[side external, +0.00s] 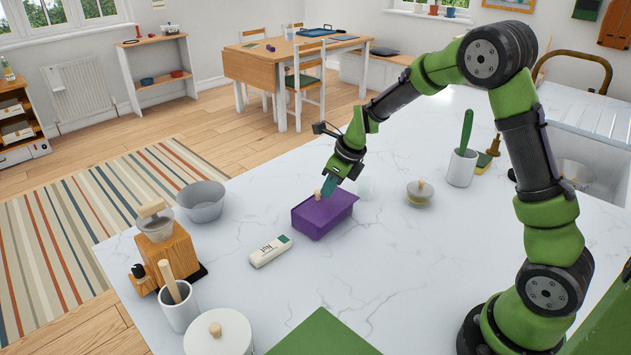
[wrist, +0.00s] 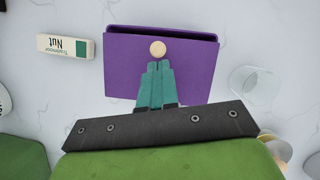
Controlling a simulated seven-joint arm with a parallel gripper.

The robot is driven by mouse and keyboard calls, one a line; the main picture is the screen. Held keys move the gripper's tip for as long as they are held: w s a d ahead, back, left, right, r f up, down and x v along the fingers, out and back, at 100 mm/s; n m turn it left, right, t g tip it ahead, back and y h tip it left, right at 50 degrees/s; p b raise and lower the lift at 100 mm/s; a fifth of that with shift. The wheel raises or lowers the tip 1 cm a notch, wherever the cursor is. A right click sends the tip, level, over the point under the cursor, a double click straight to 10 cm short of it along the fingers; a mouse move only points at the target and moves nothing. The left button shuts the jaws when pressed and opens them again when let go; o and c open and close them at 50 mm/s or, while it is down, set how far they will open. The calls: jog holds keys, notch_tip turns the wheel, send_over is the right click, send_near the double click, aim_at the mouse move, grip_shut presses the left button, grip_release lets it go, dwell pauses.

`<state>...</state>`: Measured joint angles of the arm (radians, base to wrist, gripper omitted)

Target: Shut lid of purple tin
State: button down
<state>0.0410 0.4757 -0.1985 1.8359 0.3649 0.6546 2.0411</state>
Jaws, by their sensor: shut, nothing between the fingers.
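The purple tin (side external: 323,218) stands on the white marble counter in the middle of the side view. Its purple lid (wrist: 125,65) lies over the top, with a round wooden knob (wrist: 158,48) near one edge. In the wrist view a dark strip runs along the tin's edge beyond the knob; I cannot tell whether the lid is fully down. My gripper (side external: 329,187) is over the lid with its teal fingers together and empty. The fingertips (wrist: 159,66) are right beside the knob; whether they touch it is unclear.
A white and green carton (side external: 270,251) lies left of the tin. A grey bowl (side external: 203,202) stands farther left.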

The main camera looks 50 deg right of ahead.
jog(key=shift+w, duration=1.05)
jog(key=s, duration=0.2)
jog(key=s+d, duration=0.1)
jog(key=s, duration=0.1)
jog(key=shift+s+d+r, duration=0.1)
jog(key=shift+d, duration=0.05)
jog(key=v, duration=1)
jog(key=s+a+r+n+t, duration=0.1)
jog(key=s+a+n, duration=0.3)
jog(key=n, duration=0.5)
jog(key=s+a+r+n+t, duration=0.1)
jog(key=s+a+r+n, duration=0.2)
jog(key=s+n, duration=0.5)
jog(key=s+a+r+n+t, duration=0.1)
jog(key=s+a+r+n, duration=0.2)
jog(key=s+n, duration=0.3)
jog(key=a+n, duration=0.1)
jog(key=n, duration=0.4)
jog(key=shift+s+a+y, duration=0.2)
jog(key=shift+a+y, duration=0.1)
jog(key=shift+a, duration=0.1)
